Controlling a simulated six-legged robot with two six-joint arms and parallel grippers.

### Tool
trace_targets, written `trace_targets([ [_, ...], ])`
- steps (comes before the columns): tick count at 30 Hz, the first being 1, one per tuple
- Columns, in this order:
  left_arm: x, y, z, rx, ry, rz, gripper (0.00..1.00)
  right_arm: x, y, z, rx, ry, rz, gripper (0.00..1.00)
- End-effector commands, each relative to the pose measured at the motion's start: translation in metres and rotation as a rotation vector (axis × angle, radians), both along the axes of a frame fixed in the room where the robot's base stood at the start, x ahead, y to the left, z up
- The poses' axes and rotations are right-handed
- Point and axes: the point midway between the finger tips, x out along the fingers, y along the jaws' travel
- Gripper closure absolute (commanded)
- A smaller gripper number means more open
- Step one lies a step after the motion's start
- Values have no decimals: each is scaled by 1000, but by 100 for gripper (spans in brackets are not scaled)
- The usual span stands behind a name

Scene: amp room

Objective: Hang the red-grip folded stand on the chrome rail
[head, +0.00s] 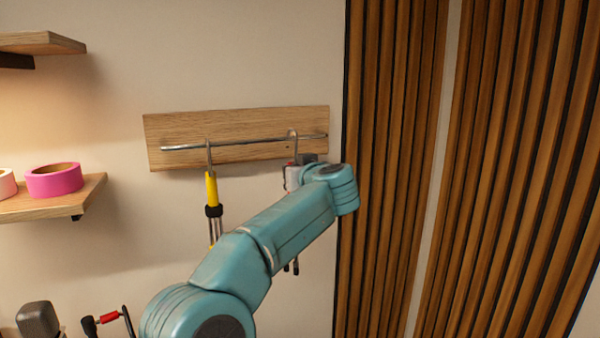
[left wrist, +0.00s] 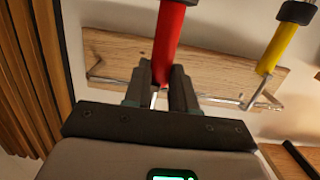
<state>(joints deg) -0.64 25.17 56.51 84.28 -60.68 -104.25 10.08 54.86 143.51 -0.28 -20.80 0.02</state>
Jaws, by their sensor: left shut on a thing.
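The chrome rail (head: 240,143) runs across a wooden board on the wall; it also shows in the left wrist view (left wrist: 215,100). My left gripper (head: 293,178) is near the rail's right end, just below it. In the left wrist view its jaws (left wrist: 168,88) are shut on the red-grip folded stand (left wrist: 172,40). In the head view a metal hook (head: 293,146) rises from the gripper and overlaps the rail; whether the rail bears it I cannot tell. My arm hides most of this stand, with dark leg ends showing below. My right gripper is not in view.
A yellow-grip stand (head: 211,190) hangs by its hook on the rail, left of my gripper. A shelf (head: 95,195) with pink tape (head: 54,180) is at left. A slatted wood panel (head: 395,200) stands close to the right. A black item with a red part (head: 108,317) is at lower left.

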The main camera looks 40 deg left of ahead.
Motion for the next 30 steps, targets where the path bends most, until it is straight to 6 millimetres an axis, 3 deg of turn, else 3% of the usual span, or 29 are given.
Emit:
trace_targets([
  [23,29,57,3,2,-2,1,100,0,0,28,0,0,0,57],
  [30,29,57,-16,1,-2,0,100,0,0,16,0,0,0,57],
])
